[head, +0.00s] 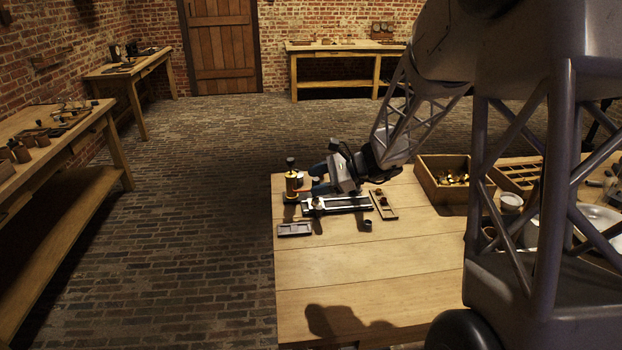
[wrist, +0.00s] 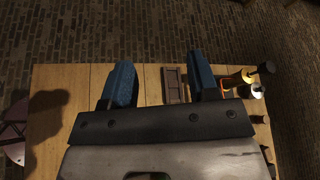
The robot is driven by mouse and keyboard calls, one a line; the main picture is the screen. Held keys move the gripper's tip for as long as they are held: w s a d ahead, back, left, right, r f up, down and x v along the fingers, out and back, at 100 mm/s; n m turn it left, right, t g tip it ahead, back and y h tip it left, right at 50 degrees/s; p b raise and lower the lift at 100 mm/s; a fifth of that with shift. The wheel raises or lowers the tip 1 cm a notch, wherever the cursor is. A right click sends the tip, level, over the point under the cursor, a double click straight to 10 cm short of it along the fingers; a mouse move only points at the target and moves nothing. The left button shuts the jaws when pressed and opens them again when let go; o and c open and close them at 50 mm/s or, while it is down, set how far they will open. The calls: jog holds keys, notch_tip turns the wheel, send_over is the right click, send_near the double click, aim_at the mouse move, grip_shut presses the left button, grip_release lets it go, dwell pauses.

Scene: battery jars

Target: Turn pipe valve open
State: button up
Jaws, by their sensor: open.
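A brass upright fitting with a black knob on top (head: 292,181) stands at the far left corner of the wooden table; it looks like the pipe valve. A small orange-red piece shows at its side. In the wrist view the brass fitting (wrist: 238,79) lies right of my right finger, with the orange-red piece between them. My gripper (head: 318,179) has blue fingers and is just right of the fitting in the head view. Whether a finger touches the orange-red piece I cannot tell.
A dark rail-like fixture (head: 338,206) lies in front of my gripper. A wooden box (head: 433,190) stands right. The table's front left is clear.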

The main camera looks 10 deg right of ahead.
jog(key=w+d+f+m+t+y, duration=0.2)
jog(key=w+d+f+m+t, duration=0.15)
jog(key=w+f, duration=0.4)
jog(key=m+t, duration=0.4)
jog(key=m, duration=0.2)
send_near(316, 183)
jog(key=w+a, duration=0.3)
jog(key=shift+w+r, duration=0.25)
jog(key=shift+r, duration=0.1)
jog(key=shift+a, duration=0.1)
jog(key=x, duration=0.7)
jog(key=shift+w+a, duration=0.2)
jog(key=shift+a, duration=0.05)
jog(key=c, duration=0.9)
jog(key=shift+c, duration=0.2)
